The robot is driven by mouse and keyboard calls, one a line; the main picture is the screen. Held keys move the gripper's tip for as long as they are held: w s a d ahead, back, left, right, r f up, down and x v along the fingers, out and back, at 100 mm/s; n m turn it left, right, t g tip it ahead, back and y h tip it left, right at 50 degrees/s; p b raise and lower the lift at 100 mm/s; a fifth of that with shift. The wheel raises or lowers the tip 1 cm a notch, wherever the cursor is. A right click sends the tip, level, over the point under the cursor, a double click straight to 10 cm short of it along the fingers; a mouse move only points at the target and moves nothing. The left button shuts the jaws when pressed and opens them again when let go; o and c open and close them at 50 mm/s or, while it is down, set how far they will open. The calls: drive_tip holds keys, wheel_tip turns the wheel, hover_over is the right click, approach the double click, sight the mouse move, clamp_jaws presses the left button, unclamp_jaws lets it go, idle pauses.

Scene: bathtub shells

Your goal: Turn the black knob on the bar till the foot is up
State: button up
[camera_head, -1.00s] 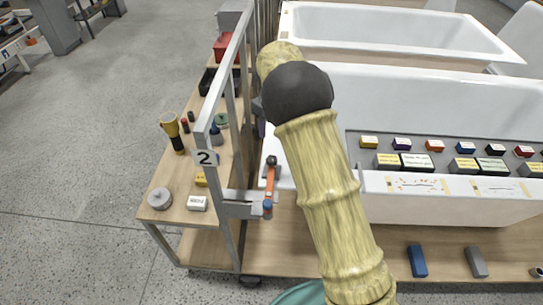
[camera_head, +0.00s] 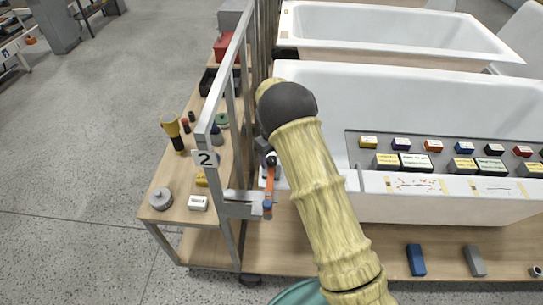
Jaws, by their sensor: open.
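A short orange bar (camera_head: 269,184) stands at the near left corner of the white bathtub shell, beside the grey metal frame. The black knob (camera_head: 271,160) is at its upper end, small and close under my gripper. A blue piece (camera_head: 267,208) is at the bar's lower end; I cannot tell whether this is the foot or whether it is up. My gripper (camera_head: 264,147) is open, a small dark shape just above the knob, partly hidden by my arm. I cannot tell whether it touches the knob or has it between the fingers.
The near bathtub shell (camera_head: 440,208) lies to the right, with a tray (camera_head: 353,150) of several small boxes. A side bench (camera_head: 172,190) holds a torch and small items.

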drive_tip(key=c, duration=1)
